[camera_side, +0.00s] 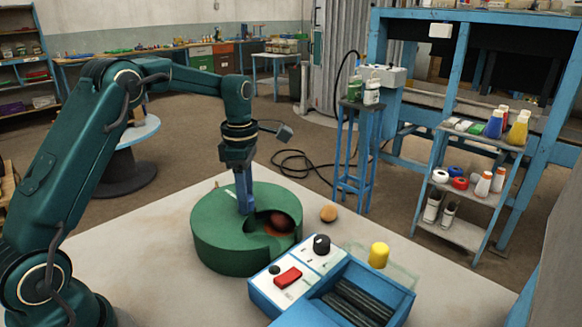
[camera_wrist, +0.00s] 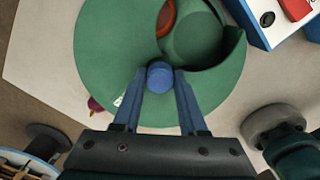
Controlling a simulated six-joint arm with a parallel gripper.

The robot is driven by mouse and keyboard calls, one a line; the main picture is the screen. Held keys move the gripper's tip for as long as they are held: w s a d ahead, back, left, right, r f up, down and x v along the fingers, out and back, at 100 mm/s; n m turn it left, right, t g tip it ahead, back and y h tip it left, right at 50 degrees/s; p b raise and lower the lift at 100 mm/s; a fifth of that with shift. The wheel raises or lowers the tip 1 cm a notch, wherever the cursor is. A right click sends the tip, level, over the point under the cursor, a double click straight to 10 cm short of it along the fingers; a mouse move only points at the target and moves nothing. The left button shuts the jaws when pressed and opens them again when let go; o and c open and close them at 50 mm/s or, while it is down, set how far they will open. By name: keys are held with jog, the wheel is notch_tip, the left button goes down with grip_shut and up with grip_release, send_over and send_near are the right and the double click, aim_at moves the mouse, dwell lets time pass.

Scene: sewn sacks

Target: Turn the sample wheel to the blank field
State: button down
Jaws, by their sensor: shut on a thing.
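The sample wheel (camera_side: 220,240) is a green round drum on the pale table, and it fills much of the wrist view (camera_wrist: 110,45). An opening in its top shows a dark reddish-brown thing (camera_side: 281,222); in the wrist view a red patch (camera_wrist: 166,17) shows there. My gripper (camera_side: 246,204) points down onto the wheel's top, left of the opening. In the wrist view its blue fingers (camera_wrist: 160,83) are shut on a round blue knob (camera_wrist: 160,72) on the wheel. The fingers hide the knob in the side view.
A blue control box (camera_side: 300,277) with a red switch and black dial stands close in front of the wheel. A brown ball (camera_side: 328,213) and a yellow cylinder (camera_side: 378,255) are to the right. A small dark red thing (camera_wrist: 95,105) lies by the wheel's edge.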

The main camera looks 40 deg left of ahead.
jog(key=shift+r+n, duration=0.1)
jog(key=shift+n, duration=1.7)
jog(key=shift+c, duration=2.2)
grip_release()
jog(key=shift+r, duration=2.55)
